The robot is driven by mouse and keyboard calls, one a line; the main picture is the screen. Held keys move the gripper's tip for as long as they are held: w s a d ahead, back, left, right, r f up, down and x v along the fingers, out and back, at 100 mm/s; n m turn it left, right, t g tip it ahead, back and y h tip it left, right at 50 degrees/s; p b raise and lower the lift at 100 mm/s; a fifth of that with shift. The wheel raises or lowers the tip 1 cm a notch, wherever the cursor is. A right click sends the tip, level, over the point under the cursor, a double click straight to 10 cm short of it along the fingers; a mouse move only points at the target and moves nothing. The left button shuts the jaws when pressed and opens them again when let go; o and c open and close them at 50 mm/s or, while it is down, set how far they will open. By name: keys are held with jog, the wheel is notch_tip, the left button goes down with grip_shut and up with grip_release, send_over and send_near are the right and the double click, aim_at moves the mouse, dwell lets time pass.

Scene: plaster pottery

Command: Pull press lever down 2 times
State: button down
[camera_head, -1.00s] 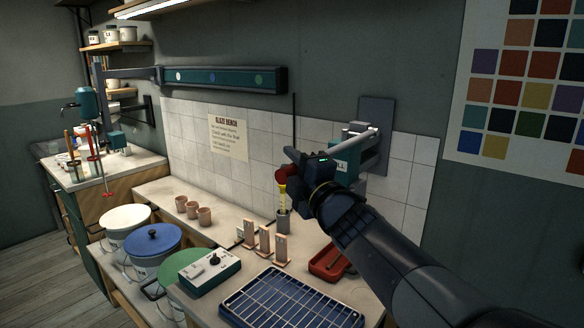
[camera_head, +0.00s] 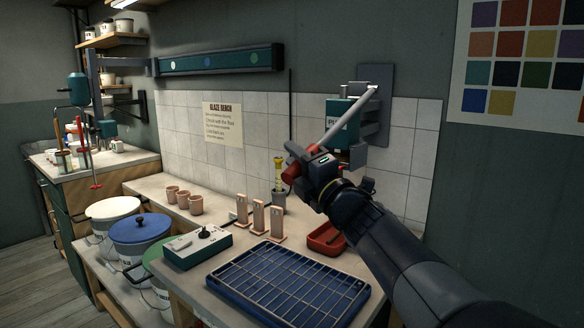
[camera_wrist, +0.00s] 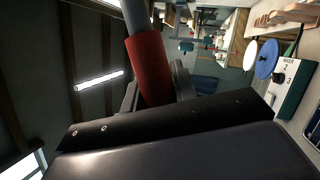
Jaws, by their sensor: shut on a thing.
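The press lever (camera_head: 342,119) is a grey bar with a red handle, fixed to a teal press (camera_head: 339,112) on a wall plate. The bar slopes down to the left from its pivot at the upper right. My gripper (camera_head: 304,169) is shut on the red handle (camera_head: 291,173) at the lever's lower end. In the wrist view the red handle (camera_wrist: 148,66) sits between the fingers, with the grey bar running up from it. The fingertips are partly hidden.
Below stand a blue tray with a wire rack (camera_head: 285,284), a red tray (camera_head: 325,239), a control box (camera_head: 197,246) and upright tan pieces (camera_head: 259,217). Three clay cups (camera_head: 183,199) stand farther left. Lidded buckets (camera_head: 140,229) stand lower left.

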jog(key=w+d+f+n+y+b, duration=0.2)
jog(key=w+d+f+n+b, duration=0.1)
jog(key=f+b, duration=0.6)
jog(key=shift+w+d+f+n+g+b, duration=0.2)
jog(key=shift+w+f+n+g+b, duration=0.15)
jog(key=shift+w+n+b, duration=0.45)
jog(key=shift+s, duration=0.1)
jog(key=c, duration=1.1)
grip_release()
jog(key=shift+r, duration=0.15)
jog(key=shift+s+d, duration=0.1)
jog(key=v, duration=1)
jog(key=shift+s+d+f, duration=0.15)
jog(key=shift+f, duration=0.1)
